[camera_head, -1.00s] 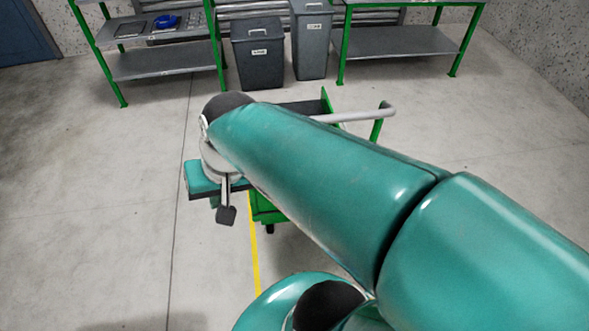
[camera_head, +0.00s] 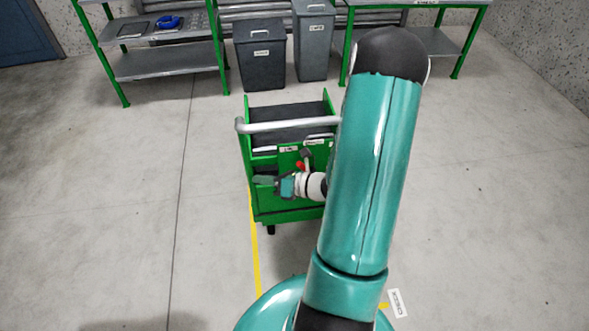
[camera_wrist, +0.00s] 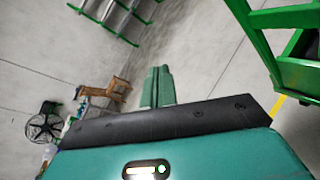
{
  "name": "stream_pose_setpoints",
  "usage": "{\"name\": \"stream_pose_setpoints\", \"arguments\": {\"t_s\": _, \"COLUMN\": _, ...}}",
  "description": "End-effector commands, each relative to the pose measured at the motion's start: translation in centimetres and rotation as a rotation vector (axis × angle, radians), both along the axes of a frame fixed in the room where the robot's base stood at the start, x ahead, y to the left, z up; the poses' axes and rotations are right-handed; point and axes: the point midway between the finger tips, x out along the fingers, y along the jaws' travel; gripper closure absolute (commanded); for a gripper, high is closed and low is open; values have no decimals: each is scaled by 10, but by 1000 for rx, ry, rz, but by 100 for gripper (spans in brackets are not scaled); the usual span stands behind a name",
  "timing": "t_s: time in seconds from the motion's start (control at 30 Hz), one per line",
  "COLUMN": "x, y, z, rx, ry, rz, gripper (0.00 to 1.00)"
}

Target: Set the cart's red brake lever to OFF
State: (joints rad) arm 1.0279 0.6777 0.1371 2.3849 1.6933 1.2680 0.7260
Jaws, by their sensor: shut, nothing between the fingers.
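The green cart (camera_head: 262,206) stands ahead of me in the head view, with a grey push handle across its near side. The red brake lever (camera_head: 300,166) shows as a small red piece on the cart's near panel, just above my wrist; part of it is hidden. My gripper (camera_head: 263,180) is in front of the panel, left of and below the lever, pointing left. In the wrist view its fingers (camera_wrist: 158,87) are together and empty. Two small white labels sit on the panel, too small to read. The lever is not visible in the wrist view.
Two grey bins (camera_head: 260,55) and green-framed shelves (camera_head: 165,60) stand behind the cart. A yellow line (camera_head: 254,255) runs on the floor. The floor left of the cart is clear. The wrist view shows a fan (camera_wrist: 43,127) and a wooden object (camera_wrist: 105,90) farther off.

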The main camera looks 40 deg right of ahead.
Motion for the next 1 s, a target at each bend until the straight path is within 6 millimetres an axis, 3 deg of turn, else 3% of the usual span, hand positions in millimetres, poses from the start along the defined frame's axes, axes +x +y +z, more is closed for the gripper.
{"name": "stream_pose_setpoints", "arguments": {"t_s": 0.1, "x": -14, "y": -45, "z": -42, "rx": 221, "ry": 56, "rz": -275, "gripper": 100}}
{"name": "stream_pose_setpoints", "arguments": {"t_s": 0.2, "x": -29, "y": -76, "z": -73, "rx": 370, "ry": 84, "rz": -472, "gripper": 100}}
{"name": "stream_pose_setpoints", "arguments": {"t_s": 0.33, "x": -47, "y": -99, "z": -101, "rx": 497, "ry": 102, "rz": -643, "gripper": 100}}
{"name": "stream_pose_setpoints", "arguments": {"t_s": 0.47, "x": -55, "y": -108, "z": -112, "rx": 547, "ry": 107, "rz": -712, "gripper": 100}}
{"name": "stream_pose_setpoints", "arguments": {"t_s": 0.77, "x": -54, "y": -109, "z": -113, "rx": 547, "ry": 107, "rz": -714, "gripper": 100}}
{"name": "stream_pose_setpoints", "arguments": {"t_s": 1.0, "x": -36, "y": -110, "z": -116, "rx": 544, "ry": 107, "rz": -710, "gripper": 100}}
